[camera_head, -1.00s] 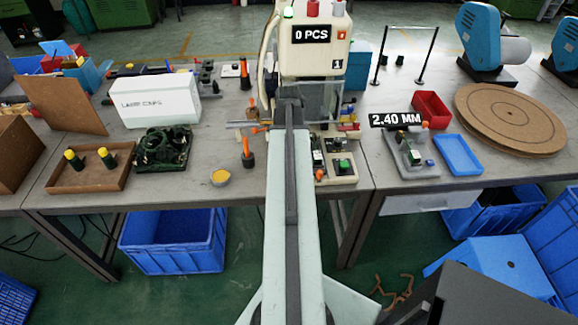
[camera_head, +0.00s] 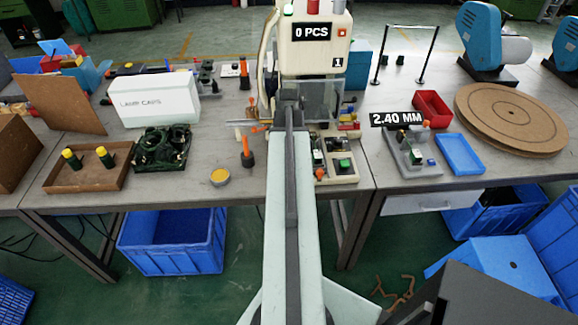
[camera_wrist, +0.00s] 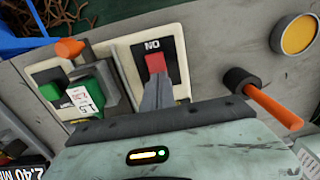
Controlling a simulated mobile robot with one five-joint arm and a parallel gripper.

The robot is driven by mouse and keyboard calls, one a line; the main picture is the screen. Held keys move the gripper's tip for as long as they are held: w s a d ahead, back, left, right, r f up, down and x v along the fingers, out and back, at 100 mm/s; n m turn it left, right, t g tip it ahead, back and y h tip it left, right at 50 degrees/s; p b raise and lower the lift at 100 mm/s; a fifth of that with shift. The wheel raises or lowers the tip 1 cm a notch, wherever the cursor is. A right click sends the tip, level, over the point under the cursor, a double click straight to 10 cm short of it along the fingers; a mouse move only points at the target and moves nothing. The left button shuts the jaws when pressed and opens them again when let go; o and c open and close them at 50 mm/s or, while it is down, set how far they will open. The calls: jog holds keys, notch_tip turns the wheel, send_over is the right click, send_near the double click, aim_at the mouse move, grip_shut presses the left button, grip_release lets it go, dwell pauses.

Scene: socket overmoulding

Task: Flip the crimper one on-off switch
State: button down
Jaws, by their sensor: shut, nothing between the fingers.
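Crimper one (camera_head: 311,50), a cream machine with a "0 PCS" display and a "1" label, stands at the table's middle behind my arm. In the wrist view, a red switch (camera_wrist: 156,62) sits on a black plate with white lettering that reads "ON" upside down, on a pale panel (camera_wrist: 128,50). My gripper (camera_wrist: 157,84) is shut and empty, its tips at the near edge of the red switch. They look very close to it or touching; I cannot tell which. My arm hides the switch in the head view.
Beside the switch, in the wrist view, are a green block (camera_wrist: 84,98) with a white label and an orange lever (camera_wrist: 70,48). An orange-handled tool (camera_wrist: 270,103) stands on the other side, near a yellow-filled dish (camera_wrist: 299,35). Bare tabletop lies between them.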

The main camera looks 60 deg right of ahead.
jog(key=shift+f, duration=0.15)
notch_tip(320, 180, up, 7)
jog(key=p, duration=0.7)
dwell(0.4)
